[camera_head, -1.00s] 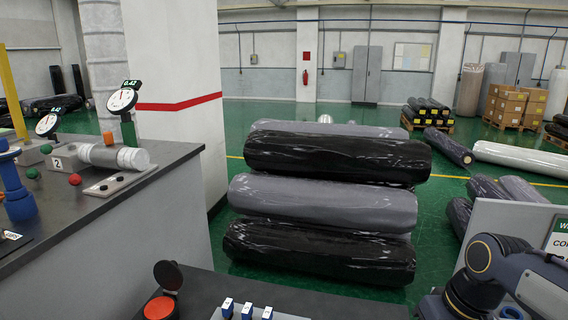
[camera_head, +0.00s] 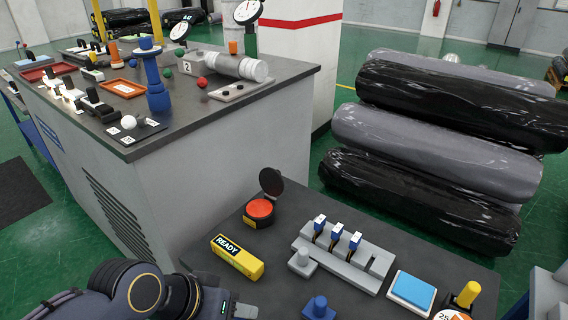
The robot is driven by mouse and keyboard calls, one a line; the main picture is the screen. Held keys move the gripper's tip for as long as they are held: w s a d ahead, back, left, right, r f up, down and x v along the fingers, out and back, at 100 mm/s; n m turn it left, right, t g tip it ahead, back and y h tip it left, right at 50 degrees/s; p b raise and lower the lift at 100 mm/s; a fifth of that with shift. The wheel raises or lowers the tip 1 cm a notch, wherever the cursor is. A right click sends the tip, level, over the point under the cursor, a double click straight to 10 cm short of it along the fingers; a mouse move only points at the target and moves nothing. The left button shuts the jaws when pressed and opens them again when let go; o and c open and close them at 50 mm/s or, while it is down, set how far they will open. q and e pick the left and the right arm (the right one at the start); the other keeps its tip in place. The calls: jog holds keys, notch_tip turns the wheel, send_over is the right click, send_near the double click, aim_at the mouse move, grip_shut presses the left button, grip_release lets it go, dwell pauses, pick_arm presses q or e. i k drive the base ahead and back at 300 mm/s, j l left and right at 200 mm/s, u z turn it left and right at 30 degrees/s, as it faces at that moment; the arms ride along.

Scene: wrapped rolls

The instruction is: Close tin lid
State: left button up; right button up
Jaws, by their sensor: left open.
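The tin (camera_head: 259,211) is a small round black container with an orange-red inside, on the dark front table. Its round black lid (camera_head: 271,181) stands raised on the tin's far side, so the tin is open. My left arm comes in at the bottom left, and my left gripper (camera_head: 236,309) is at the bottom edge, nearer than the tin and apart from it. It is open, but its fingertips are largely cut off by the frame. My right gripper is not in view.
A yellow READY block (camera_head: 237,258) lies between my left arm and the tin. A grey rack with blue-topped switches (camera_head: 337,240), a blue pad (camera_head: 413,290) and a blue knob (camera_head: 319,308) are to the right. A higher grey counter (camera_head: 205,165) stands behind left.

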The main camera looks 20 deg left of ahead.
aim_at(271, 179)
jog(key=j+u, duration=0.2)
jog(key=j, duration=0.2)
jog(key=i+j+u, duration=0.2)
jog(key=j, duration=0.2)
jog(key=j+u, duration=0.15)
jog(key=j, duration=0.2)
jog(key=i+j+u, duration=0.2)
jog(key=j, duration=0.15)
